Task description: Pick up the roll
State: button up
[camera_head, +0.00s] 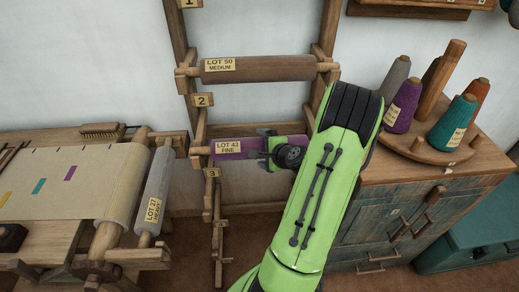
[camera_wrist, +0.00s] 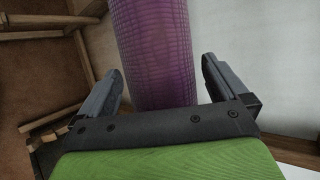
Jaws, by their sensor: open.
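My gripper (camera_head: 268,153) is at the right part of this roll, and my green arm hides the roll's right end. In the wrist view the purple roll (camera_wrist: 150,45) runs between the two spread fingers of my gripper (camera_wrist: 160,80), and gaps seem to show on both sides. A brown roll (camera_head: 275,69), labelled LOT 50 MEDIUM, lies on the level above. A grey roll (camera_head: 155,185), labelled LOT 27, is at the loom's right end.
The wooden rack (camera_head: 183,45) has upright posts and numbered tags near my gripper. The loom (camera_head: 75,185) with pale cloth stands at the left. A cabinet (camera_head: 425,205) at the right carries a wooden stand (camera_head: 450,150) with several thread cones. A teal chest (camera_head: 470,240) is beside it.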

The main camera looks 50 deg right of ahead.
jog(key=shift+w+d+f, duration=0.15)
jog(key=shift+w+f, duration=0.05)
jog(key=shift+w, duration=0.1)
jog(key=shift+s, duration=0.1)
jog(key=c, duration=1.4)
jog(key=shift+r, duration=0.2)
jog(key=shift+c, duration=0.6)
